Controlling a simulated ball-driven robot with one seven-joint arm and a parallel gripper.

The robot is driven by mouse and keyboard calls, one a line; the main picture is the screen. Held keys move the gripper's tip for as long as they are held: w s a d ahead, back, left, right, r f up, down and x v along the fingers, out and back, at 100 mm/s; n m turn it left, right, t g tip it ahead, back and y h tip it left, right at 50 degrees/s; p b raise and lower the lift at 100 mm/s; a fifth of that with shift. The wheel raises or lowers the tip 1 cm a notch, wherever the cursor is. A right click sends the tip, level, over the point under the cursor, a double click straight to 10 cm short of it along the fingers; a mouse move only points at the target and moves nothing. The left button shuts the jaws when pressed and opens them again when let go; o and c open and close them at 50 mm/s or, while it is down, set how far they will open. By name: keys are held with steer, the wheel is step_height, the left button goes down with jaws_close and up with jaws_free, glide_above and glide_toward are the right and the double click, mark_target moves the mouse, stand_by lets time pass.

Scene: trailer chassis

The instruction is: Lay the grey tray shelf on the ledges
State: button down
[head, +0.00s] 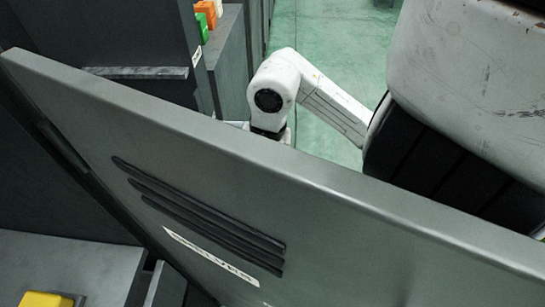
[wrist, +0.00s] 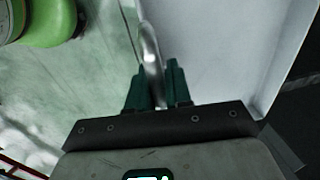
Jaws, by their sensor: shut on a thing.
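In the wrist view a pale grey tray shelf (wrist: 215,45) with a raised rim fills the upper right. My gripper (wrist: 155,72) has its dark green fingers shut on its near left edge, where a rounded, shiny rim shows between them. In the head view my white arm (head: 290,85) reaches down behind a large grey door-like panel, which hides my gripper and the tray shelf. A light horizontal strip (head: 135,72) shows on the dark cabinet at the upper left; I cannot tell whether it is one of the ledges.
The grey panel (head: 330,215) with slots and a label crosses the head view. A yellow thing (head: 48,299) sits at the lower left. Small orange and green things (head: 205,12) stand at the top. Green floor (head: 330,35) shows beyond. A rounded green thing (wrist: 45,22) is in the wrist view.

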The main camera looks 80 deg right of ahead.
steer(key=shift+w+a+r+p, duration=0.1)
steer(key=shift+w+a+p, duration=0.05)
steer(key=shift+w+p, duration=1.6)
steer(key=shift+w+a+r+p, duration=0.1)
steer(key=shift+w+p, duration=1.35)
steer(key=shift+w, duration=0.5)
steer(key=w+p, duration=0.3)
steer(key=w, duration=0.1)
steer(key=shift+w, duration=0.25)
steer(key=shift+w+a+p, duration=0.15)
steer(key=shift+w+p, duration=0.35)
steer(key=shift+w, duration=0.15)
steer(key=shift+w+p, duration=0.75)
steer(key=shift+p, duration=0.35)
steer(key=w+p, duration=0.4)
steer(key=p, duration=0.1)
steer(key=shift+w+f, duration=0.1)
steer(key=shift+f, duration=0.05)
steer(key=shift+w+f, duration=0.5)
steer(key=shift+w, duration=0.35)
steer(key=shift+w+f, duration=0.45)
steer(key=shift+w, duration=0.4)
